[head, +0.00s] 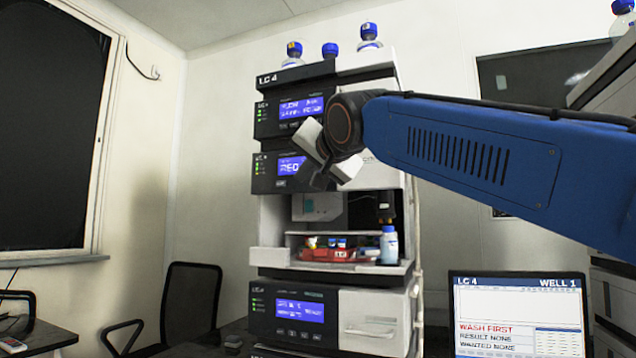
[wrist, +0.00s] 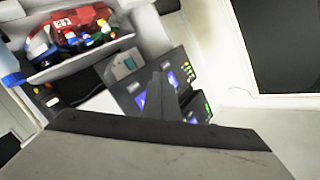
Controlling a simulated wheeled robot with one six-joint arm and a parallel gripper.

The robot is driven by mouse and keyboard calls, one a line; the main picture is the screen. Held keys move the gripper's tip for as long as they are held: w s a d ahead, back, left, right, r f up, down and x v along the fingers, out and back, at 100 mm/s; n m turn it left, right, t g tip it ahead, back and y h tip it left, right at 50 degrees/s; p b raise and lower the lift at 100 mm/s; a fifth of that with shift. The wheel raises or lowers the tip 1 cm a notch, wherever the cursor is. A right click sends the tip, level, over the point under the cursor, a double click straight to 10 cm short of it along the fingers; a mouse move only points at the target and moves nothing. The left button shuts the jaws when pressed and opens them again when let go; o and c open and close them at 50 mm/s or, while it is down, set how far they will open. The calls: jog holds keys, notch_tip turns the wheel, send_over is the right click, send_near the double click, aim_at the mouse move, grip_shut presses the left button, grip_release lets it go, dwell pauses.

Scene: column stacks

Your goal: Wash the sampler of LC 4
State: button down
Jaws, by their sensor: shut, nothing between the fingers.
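The LC 4 stack (head: 268,78) stands in the middle of the head view. Its sampler compartment is open. A red tray (head: 328,255) with small vials and a bottle with a blue cap (head: 389,246) stand inside. The red tray also shows upside down in the wrist view (wrist: 88,17). The second module's lit display (head: 291,167) is partly covered by my gripper (head: 322,183). My gripper is shut and empty, in front of the stack and above the open compartment. In the wrist view its fingers (wrist: 160,88) overlap the lit displays.
A screen (head: 519,312) at lower right reads LC 4, WELL 1, WASH FIRST, RESULT NONE, WANTED NONE. Bottles with blue caps (head: 368,38) stand on top of the stack. A lower module (head: 289,310) sits below the compartment. A black chair (head: 190,300) is at left.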

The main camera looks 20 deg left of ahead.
jog(key=w, duration=0.6)
jog(key=shift+w+d, duration=0.15)
jog(key=shift+d, duration=0.15)
jog(key=shift+w, duration=0.15)
dwell(1.8)
jog(key=shift+w, duration=0.25)
jog(key=shift+w, duration=0.4)
dwell(0.8)
jog(key=shift+s, duration=0.85)
jog(key=s, duration=0.5)
jog(key=shift+a, duration=0.25)
